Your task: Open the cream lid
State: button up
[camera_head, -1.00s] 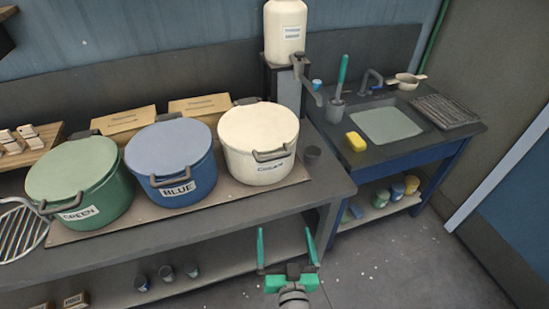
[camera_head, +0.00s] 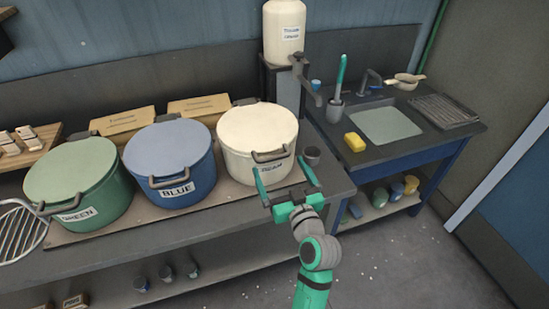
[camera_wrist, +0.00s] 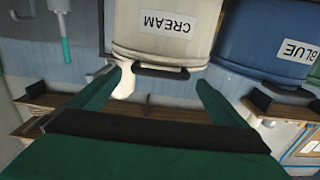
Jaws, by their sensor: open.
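The cream lid (camera_head: 258,125) lies flat and closed on the cream pot (camera_head: 236,165), the right one of three lidded pots on the counter. Its dark handle (camera_head: 270,156) sticks out at the front rim, above the CREAM label. In the wrist view the handle (camera_wrist: 160,71) shows across the pot, between my fingertips in the picture. My gripper (camera_head: 281,167) is open and empty in front of the cream pot, with its green fingers pointing at it. The left finger overlaps part of the label in the head view. I cannot tell the exact gap to the handle.
The blue pot (camera_head: 192,193) stands close on the left, with the green pot (camera_head: 95,205) beyond it. A dispenser (camera_head: 284,35) stands behind. The sink counter (camera_head: 450,140) is at the right.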

aim_at(275, 159)
jog(key=x, duration=0.5)
jog(key=shift+w+a, duration=0.1)
jog(key=shift+w, duration=0.2)
jog(key=shift+a, duration=0.1)
jog(key=shift+s, duration=0.1)
jog(key=c, duration=1.2)
jog(key=shift+r, duration=0.15)
